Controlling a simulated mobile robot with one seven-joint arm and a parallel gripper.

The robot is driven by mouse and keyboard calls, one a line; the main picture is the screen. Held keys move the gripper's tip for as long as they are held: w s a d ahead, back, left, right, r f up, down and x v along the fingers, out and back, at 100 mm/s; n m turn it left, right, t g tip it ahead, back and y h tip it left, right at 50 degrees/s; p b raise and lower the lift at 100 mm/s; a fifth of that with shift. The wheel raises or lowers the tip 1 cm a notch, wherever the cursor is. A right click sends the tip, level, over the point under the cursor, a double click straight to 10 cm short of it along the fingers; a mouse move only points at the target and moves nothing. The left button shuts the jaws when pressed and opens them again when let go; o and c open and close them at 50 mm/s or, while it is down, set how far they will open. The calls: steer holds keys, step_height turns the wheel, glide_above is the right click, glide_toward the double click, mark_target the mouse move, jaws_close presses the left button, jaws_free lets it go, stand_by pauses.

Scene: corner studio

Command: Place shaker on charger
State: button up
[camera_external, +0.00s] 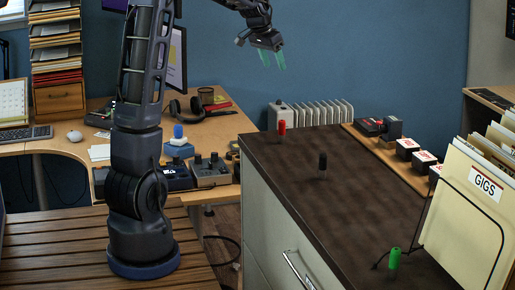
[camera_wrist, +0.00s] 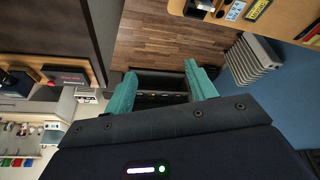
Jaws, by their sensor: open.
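My gripper (camera_external: 275,66) hangs high against the blue wall, above and behind the dark countertop, well clear of everything. Its two teal fingers are apart and empty, also in the wrist view (camera_wrist: 163,76). I cannot tell which, if any, is the shaker. I cannot identify the charger with certainty; a black device (camera_external: 371,127) sits on the wooden strip behind the countertop.
The dark countertop (camera_external: 345,215) has free room between the cylinders. Several black-and-white boxes (camera_external: 408,149) line its right side, with a file holder (camera_external: 465,215) at the near right. A radiator (camera_external: 310,113) stands behind. The wooden desk (camera_external: 232,128) at left is cluttered.

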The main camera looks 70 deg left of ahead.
steer(key=s+d+r+m, duration=0.1)
steer(key=s+d+r, duration=0.15)
steer(key=d, duration=0.65)
steer(key=s+d+r+m+h, duration=0.1)
steer(key=s+d, duration=0.2)
steer(key=d, duration=0.7)
steer(key=s+d+r, duration=0.1)
steer(key=s+d, duration=0.1)
steer(key=d, duration=0.7)
steer(key=s+d+f+m, duration=0.1)
steer(key=s+d+f, duration=0.1)
steer(key=s+d, duration=0.6)
steer(key=s+d+f+m, duration=0.1)
steer(key=s+d+f, duration=0.2)
steer(key=s+d, duration=0.5)
steer(key=shift+s+m+h, duration=0.3)
steer(key=shift+s+m, duration=0.1)
steer(key=shift+s, duration=0.75)
steer(key=shift+a+f, duration=0.1)
